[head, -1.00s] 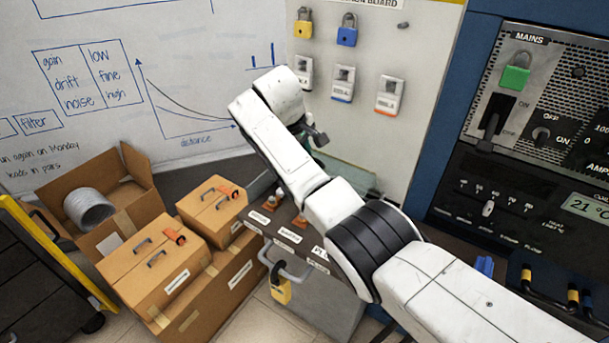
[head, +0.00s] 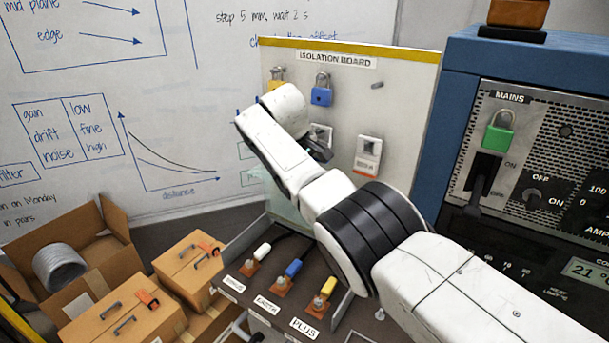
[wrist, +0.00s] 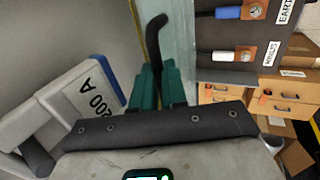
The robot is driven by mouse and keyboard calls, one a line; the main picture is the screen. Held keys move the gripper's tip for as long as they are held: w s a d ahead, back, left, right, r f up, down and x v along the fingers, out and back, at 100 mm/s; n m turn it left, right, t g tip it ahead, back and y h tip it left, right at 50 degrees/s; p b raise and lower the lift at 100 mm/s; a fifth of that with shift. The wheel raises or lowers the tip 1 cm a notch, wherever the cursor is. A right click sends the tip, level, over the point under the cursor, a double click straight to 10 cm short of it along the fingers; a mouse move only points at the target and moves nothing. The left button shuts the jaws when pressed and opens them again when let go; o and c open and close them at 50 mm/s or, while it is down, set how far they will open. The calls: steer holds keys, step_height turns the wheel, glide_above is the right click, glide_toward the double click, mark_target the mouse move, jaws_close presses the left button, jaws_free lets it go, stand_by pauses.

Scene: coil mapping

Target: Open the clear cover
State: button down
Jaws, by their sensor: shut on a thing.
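The clear cover (head: 285,208) is a greenish see-through panel. In the head view it stands steeply raised at the back of the terminal box, in front of the board and partly hidden by my arm. In the wrist view it is a pale strip (wrist: 181,32) with a black curved handle (wrist: 154,38). My gripper (wrist: 160,78) has teal jaws shut on this handle. The white (head: 262,251), blue (head: 293,268) and yellow (head: 328,287) plugs show uncovered on the dark box top.
The isolation board (head: 400,85) with padlocks and tags stands close behind my arm. The mains cabinet (head: 455,100) is at the right. Cardboard boxes (head: 185,262) and a coil of grey hose (head: 60,268) are at the lower left.

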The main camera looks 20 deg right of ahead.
steer(key=shift+w, duration=0.1)
steer(key=c, duration=1.2)
jaws_free()
steer(key=b+v, duration=0.1)
steer(key=v, duration=0.9)
steer(key=shift+a+r+b, duration=0.1)
steer(key=shift+r+b, duration=0.25)
steer(key=shift+f, duration=0.1)
